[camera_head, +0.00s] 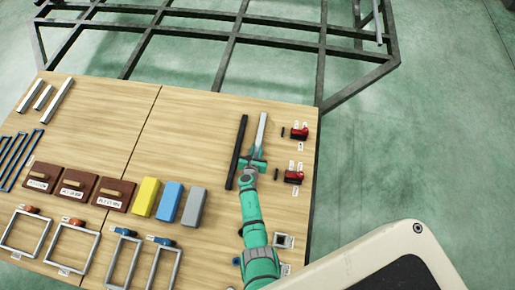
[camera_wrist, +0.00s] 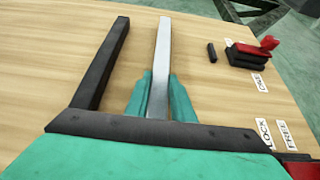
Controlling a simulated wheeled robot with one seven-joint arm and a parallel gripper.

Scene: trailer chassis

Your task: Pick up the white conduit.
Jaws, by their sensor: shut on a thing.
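The white conduit (camera_head: 261,130) is a long, straight, pale bar near the right part of the wooden table in the head view. In the wrist view the white conduit (camera_wrist: 162,60) runs away from me between the fingers. My gripper (camera_head: 254,163) is over its near part, and in the wrist view its teal fingers (camera_wrist: 160,97) are shut on it, one on each side. The conduit's near end is hidden by the gripper. I cannot tell whether the conduit is clear of the table. A black bar (camera_head: 237,150) lies just left of it, roughly parallel.
Red-and-black clamps (camera_head: 299,133) with small labels stand to the right, close to the table (camera_head: 215,120) edge. Yellow, blue and grey blocks (camera_head: 194,206) lie to the left. Metal frames (camera_head: 123,262) lie at the front. A dark chassis frame (camera_head: 227,50) stands behind the table.

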